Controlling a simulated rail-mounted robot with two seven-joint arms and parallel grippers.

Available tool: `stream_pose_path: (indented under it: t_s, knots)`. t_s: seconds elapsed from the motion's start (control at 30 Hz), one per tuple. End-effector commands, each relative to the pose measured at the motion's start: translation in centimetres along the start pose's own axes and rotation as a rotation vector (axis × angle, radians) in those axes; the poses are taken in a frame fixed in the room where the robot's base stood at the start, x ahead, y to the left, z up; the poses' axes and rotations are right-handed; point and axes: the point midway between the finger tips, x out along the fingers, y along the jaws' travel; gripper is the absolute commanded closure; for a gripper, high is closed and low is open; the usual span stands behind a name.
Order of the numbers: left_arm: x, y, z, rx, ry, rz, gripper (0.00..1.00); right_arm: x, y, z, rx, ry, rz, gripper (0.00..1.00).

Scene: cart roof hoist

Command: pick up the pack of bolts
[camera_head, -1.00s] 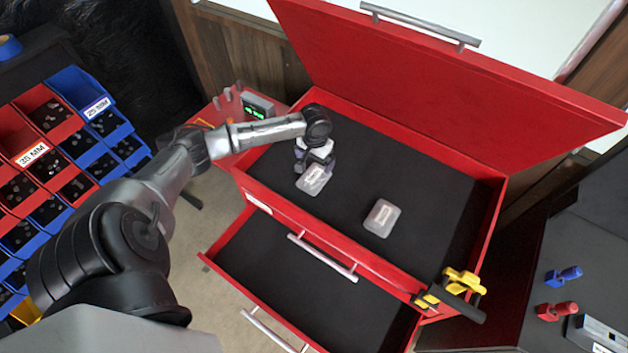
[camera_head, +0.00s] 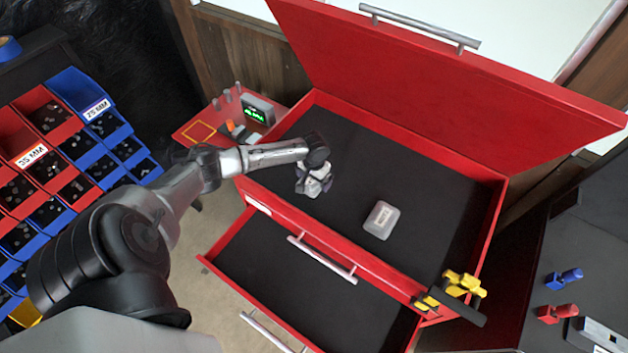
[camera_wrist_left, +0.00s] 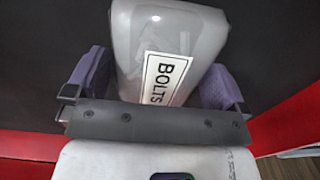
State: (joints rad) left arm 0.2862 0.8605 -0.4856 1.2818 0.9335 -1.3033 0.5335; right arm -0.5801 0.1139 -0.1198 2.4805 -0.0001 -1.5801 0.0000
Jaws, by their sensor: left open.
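The pack of bolts (camera_wrist_left: 185,35) is a clear grey plastic box with a white label reading "BOLTS" (camera_wrist_left: 164,78). It lies on the black liner in the red chest's top compartment. My left gripper (camera_head: 314,186) is directly over it and hides most of it in the head view. In the left wrist view, the purple fingers (camera_wrist_left: 152,82) are open, one on each side of the pack. I cannot tell whether they touch it. My right gripper is not in view.
A second clear pack (camera_head: 381,220) lies to the right on the liner; its label is unreadable. The red lid (camera_head: 440,80) stands open behind. A lower drawer (camera_head: 300,285) is pulled out, empty. A yellow-black clamp (camera_head: 460,285) sits on the front right rim.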

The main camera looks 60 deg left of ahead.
Motion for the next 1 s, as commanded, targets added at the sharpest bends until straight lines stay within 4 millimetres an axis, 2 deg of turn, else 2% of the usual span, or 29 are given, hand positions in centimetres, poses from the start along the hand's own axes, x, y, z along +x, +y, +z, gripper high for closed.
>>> stream_pose_path:
  t_s: [0.23, 0.6, 0.87, 1.0]
  knots:
    - [0.09, -0.01, -0.01, 0.000, 0.000, -0.001, 0.00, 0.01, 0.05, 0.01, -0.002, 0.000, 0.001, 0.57]
    - [0.08, -0.03, 0.00, 0.000, 0.000, -0.001, 0.35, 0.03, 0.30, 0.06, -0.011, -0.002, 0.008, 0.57]
    - [-0.06, -0.03, -0.03, 0.000, 0.001, -0.001, 0.35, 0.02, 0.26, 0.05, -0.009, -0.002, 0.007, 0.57]
    - [-0.79, -0.08, -0.05, -0.001, 0.001, -0.001, 0.35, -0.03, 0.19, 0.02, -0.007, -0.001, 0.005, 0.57]
